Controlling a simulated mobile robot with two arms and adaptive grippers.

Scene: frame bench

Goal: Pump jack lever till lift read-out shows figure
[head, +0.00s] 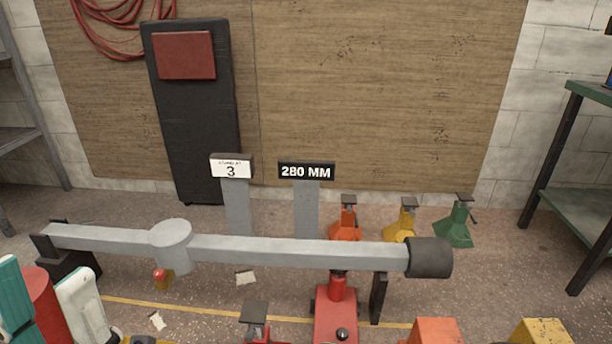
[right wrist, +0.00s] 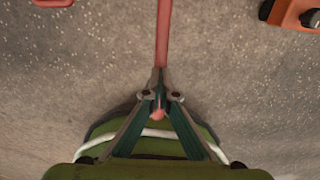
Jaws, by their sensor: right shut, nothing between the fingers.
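The red jack (head: 337,313) stands under the right part of a long grey beam, its ram up at the beam's underside. The lift read-out (head: 306,171) shows 280 MM. The sign (head: 231,168) beside it shows 3. In the right wrist view, the red jack lever (right wrist: 163,35) runs down from the top edge to my right gripper (right wrist: 160,90). The gripper's fingertips are together over the lever, and a pinkish end shows between the fingers below them. Contact cannot be told. My right gripper is outside the head view, and my left gripper is not identifiable there.
The grey beam (head: 300,250) has a dark right end (head: 430,258). Orange (head: 345,222), yellow (head: 402,222) and green (head: 455,225) stands are behind it. A green-topped bench (head: 590,93) stands right. Teal and white shapes (head: 85,305) fill the lower left.

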